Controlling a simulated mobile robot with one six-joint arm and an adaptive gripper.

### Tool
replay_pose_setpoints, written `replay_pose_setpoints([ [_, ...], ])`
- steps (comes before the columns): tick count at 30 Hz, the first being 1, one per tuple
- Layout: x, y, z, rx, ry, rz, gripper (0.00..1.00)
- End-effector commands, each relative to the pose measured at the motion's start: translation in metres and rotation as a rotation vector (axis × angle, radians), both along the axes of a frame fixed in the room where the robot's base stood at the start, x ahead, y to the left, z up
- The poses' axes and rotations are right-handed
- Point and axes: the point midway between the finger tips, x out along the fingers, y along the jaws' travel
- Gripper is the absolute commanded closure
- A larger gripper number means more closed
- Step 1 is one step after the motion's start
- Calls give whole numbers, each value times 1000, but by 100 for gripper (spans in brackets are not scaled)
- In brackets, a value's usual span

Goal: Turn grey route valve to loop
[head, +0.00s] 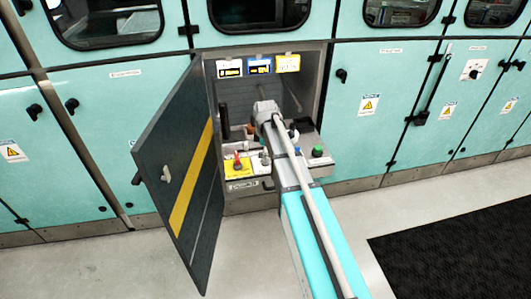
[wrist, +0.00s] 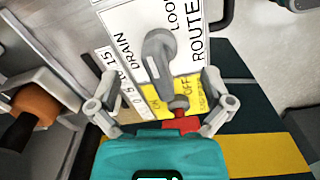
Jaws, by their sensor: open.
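The grey route valve (wrist: 157,52) is a lever-shaped handle on a white plate (wrist: 128,25) marked DRAIN, LOOP and ROUTE. In the wrist view, the DRAIN label is left of the handle and LOOP is to its upper right. My gripper (wrist: 159,82) is open, one finger on each side of the valve's near end, with clear gaps. I cannot tell whether the fingertips are at the handle's height. In the head view my arm reaches into the open cabinet and hides most of the gripper.
A red knob (wrist: 180,122) on a yellow ON/OFF plate sits close to my gripper's right finger. An orange-brown handle (wrist: 37,104) is at the left. The dark cabinet door (head: 180,175) stands open left of my arm. A green button (head: 317,152) is on the panel's right.

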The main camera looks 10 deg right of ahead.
Motion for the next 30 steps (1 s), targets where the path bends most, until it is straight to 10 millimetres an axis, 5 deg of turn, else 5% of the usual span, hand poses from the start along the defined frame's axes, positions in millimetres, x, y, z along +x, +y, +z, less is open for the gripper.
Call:
replay_pose_setpoints([
  [10, 0, 0, 0, 0, 0, 225, 0],
  [30, 0, 0, 59, 0, 0, 228, 0],
])
